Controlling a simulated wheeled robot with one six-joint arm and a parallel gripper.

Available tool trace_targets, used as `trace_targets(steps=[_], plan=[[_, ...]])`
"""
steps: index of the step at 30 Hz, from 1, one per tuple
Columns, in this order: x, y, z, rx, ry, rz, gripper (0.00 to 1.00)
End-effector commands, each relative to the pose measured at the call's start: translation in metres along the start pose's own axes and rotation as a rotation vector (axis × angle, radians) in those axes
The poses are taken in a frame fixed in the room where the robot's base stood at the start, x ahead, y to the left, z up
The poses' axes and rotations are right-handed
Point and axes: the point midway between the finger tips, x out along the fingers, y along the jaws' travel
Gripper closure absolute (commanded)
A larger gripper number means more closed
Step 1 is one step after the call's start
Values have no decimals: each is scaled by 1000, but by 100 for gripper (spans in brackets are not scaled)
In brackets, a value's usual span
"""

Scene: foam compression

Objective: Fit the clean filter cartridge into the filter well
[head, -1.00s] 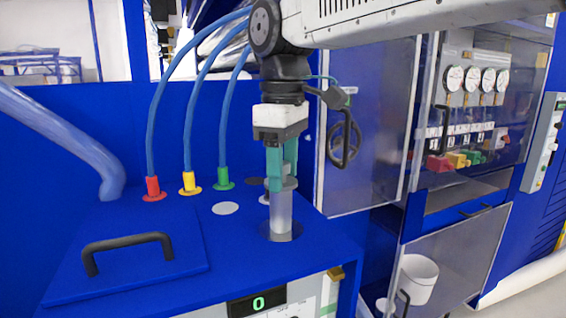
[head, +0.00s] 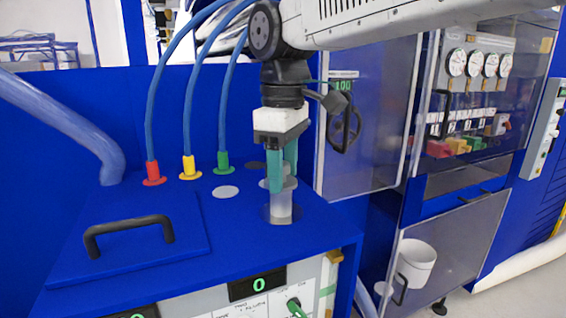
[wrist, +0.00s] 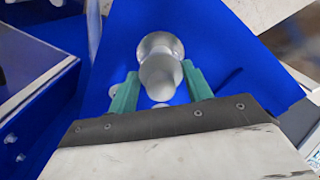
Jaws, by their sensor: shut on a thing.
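My gripper (head: 281,188), with teal fingers, points straight down over the blue bench and is shut on the pale grey, cylindrical filter cartridge (head: 281,207). The cartridge stands upright below the fingers. Its lower end is at the round dark filter well (head: 267,215) in the bench top, and appears to be inside it; how deep is hidden. In the wrist view, the cartridge (wrist: 160,76) shows between the two fingertips (wrist: 160,88), with a wider round metallic part beyond it.
A lid with a black handle (head: 128,230) lies left on the bench. Red (head: 153,175), yellow (head: 190,168) and green (head: 223,163) hose fittings stand behind. A flat grey disc (head: 225,192) lies between them and the well. A clear-doored cabinet (head: 370,130) stands right.

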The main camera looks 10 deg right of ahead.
Motion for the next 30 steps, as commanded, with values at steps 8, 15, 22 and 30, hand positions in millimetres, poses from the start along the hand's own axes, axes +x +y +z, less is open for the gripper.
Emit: trace_targets(steps=[8,15,22,30], plan=[[8,0,0,0,1,0,90],[16,0,0,0,0,0,90],[22,0,0,0,1,0,90],[31,0,0,0,0,0,90]])
